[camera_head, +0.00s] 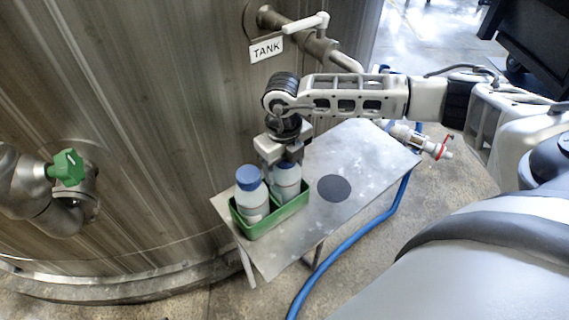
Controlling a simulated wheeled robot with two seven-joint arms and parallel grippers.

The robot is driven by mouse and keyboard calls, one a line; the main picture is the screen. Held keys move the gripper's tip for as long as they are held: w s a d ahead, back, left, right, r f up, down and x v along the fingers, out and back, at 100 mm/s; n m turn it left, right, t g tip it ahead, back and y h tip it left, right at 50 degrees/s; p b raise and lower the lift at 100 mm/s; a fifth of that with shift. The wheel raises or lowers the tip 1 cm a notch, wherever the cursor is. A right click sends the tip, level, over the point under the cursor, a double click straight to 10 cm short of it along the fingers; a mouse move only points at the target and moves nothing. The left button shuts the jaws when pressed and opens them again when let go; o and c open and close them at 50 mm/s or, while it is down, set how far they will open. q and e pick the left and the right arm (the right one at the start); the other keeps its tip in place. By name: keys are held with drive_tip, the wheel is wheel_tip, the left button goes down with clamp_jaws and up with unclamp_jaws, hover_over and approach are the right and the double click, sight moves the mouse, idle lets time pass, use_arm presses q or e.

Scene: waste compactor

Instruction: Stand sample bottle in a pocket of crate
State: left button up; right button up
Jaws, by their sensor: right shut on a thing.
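A green crate (271,221) stands on the metal table near its left end. One white bottle with a blue cap (251,195) stands in the crate's left part. A second pale bottle (287,183) is upright at the crate's right part, directly under my right gripper (286,160). My right gripper points down and is shut on the top of this second bottle, hiding its cap. The bottle's lower end is behind the crate's front wall, so I cannot tell whether it touches the crate floor. My left gripper is not in view.
The metal table (375,160) has a dark round disc (334,188) right of the crate. A tank wall (150,120) with a labelled pipe valve (300,35) rises behind. A green-handled valve (66,167) is at left. A blue hose (350,240) runs along the table's front.

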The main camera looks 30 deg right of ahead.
drive_tip(key=o, duration=1.4)
drive_tip(key=shift+f, duration=0.1)
drive_tip(key=shift+o, duration=0.2)
drive_tip(key=shift+r, duration=0.2)
wheel_tip(320, 180, up, 11)
drive_tip(key=shift+a+r+b, duration=0.1)
drive_tip(key=shift+b, duration=0.4)
drive_tip(key=shift+r, duration=0.4)
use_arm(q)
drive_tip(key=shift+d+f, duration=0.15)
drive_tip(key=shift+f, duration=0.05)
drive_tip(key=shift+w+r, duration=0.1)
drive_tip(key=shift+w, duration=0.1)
use_arm(e)
drive_tip(key=shift+s, duration=0.1)
